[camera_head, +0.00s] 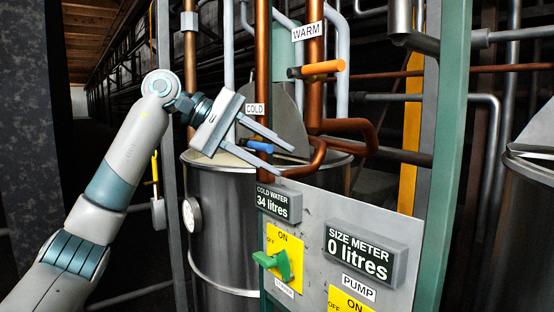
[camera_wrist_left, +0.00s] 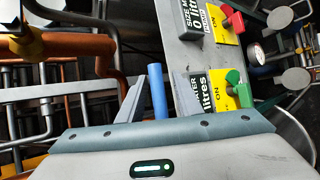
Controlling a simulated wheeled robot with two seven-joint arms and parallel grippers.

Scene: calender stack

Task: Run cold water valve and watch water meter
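The cold water valve's blue handle (camera_head: 257,146) is on the copper pipe under the COLD label (camera_head: 255,110). My left gripper (camera_head: 286,164) is open, with one finger above and one below the blue handle. In the left wrist view the blue handle (camera_wrist_left: 157,90) stands between the fingers, and I cannot tell whether they touch it. The cold water meter (camera_head: 279,203) is a dark box reading 34 litres. It shows sideways and partly hidden in the left wrist view (camera_wrist_left: 202,93). My right gripper is not in view.
The orange WARM valve handle (camera_head: 316,69) sits above and right. The size meter (camera_head: 360,252) reads 0 litres. A green switch (camera_head: 274,263) on a yellow ON/OFF plate is below the cold meter. A metal drum (camera_head: 228,225) and several pipes stand close behind.

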